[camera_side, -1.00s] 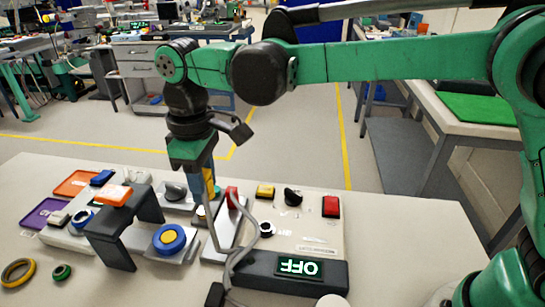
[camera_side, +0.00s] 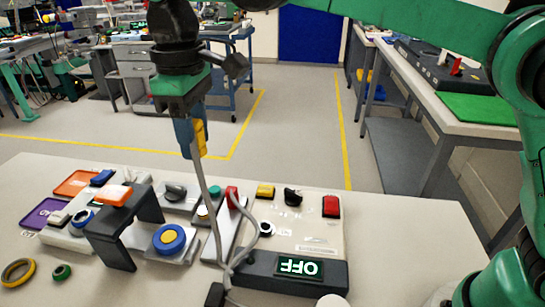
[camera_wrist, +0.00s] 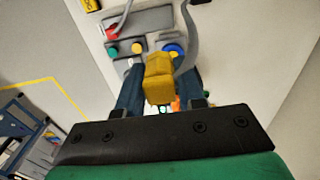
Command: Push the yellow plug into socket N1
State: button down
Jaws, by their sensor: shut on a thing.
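The yellow plug (camera_side: 201,139) is held between the blue fingers of my gripper (camera_side: 190,140), well above the table. In the wrist view the plug (camera_wrist: 158,77) sits between the fingertips of my gripper (camera_wrist: 157,88). A grey cable (camera_side: 211,200) hangs from the plug down to the table. Below is a narrow pale strip (camera_side: 222,238) with a red plug (camera_side: 231,194) at its far end. The red plug also shows in the wrist view (camera_wrist: 111,34). I cannot read any socket label, so I cannot tell which socket is N1.
A dark bridge-shaped stand (camera_side: 123,232) with an orange-and-white block (camera_side: 114,195) rises left of the strip. A blue-and-yellow round button (camera_side: 169,239) is between them. A control panel (camera_side: 318,235) with switches and an OFF display (camera_side: 299,266) lies to the right.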

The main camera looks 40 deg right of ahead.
jog(key=shift+d+f, duration=0.1)
send_near(265, 226)
jog(key=shift+f, duration=2.9)
jog(key=shift+f, duration=0.6)
jog(key=shift+c, duration=2.4)
grip_release()
jog(key=shift+r, duration=0.1)
